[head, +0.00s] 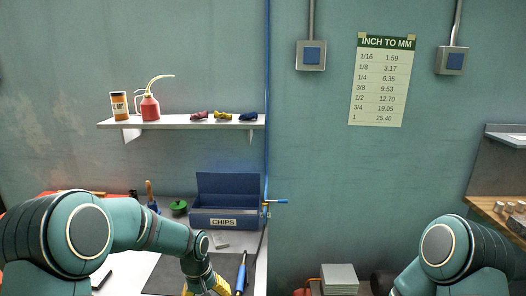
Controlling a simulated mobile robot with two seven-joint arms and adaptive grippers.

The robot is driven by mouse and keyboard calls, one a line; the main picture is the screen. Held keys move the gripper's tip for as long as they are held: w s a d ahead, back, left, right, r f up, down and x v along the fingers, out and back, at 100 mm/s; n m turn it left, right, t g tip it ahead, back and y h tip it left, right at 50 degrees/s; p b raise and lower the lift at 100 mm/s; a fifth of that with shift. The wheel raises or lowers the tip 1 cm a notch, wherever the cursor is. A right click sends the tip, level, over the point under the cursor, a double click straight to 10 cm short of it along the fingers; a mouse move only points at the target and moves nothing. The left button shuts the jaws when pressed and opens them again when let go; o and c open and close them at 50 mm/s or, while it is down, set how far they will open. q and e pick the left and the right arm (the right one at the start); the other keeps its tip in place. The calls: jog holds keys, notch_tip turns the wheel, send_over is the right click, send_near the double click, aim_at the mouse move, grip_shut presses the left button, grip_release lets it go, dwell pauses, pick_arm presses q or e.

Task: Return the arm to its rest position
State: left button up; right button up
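My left arm (150,232) comes in from the left, arches over the light work surface and bends down toward the dark mat (168,272). Its wrist (195,262) is just above the bottom edge of the picture, and the fingers are not visible. A yellow thing (217,286) shows beside the wrist at the bottom edge; I cannot tell what it is or whether it is held. My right arm (445,250) shows only as a bent section at the lower right; its gripper is out of the picture.
A blue open-lidded box labelled CHIPS (222,222) stands behind the mat. A blue-handled tool (241,275) lies at the mat's right. A green round item (179,207) sits left of the box. A shelf (185,125) is above. A grey block (339,279) is at bottom centre-right.

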pick_arm(q)
jog(key=s+d+f+h, duration=0.1)
jog(key=s+d+f, duration=0.1)
jog(key=s+f, duration=0.5)
jog(key=s+d+f+m+t+h, duration=0.1)
jog(key=s+d+f, duration=0.2)
jog(key=s+f, duration=0.5)
jog(key=s, duration=0.5)
jog(key=shift+s+t+h, duration=0.25)
jog(key=shift+t+h, duration=0.05)
jog(key=shift+h, duration=0.1)
pick_arm(e)
jog(key=shift+w+f, duration=0.15)
jog(key=shift+w, duration=0.15)
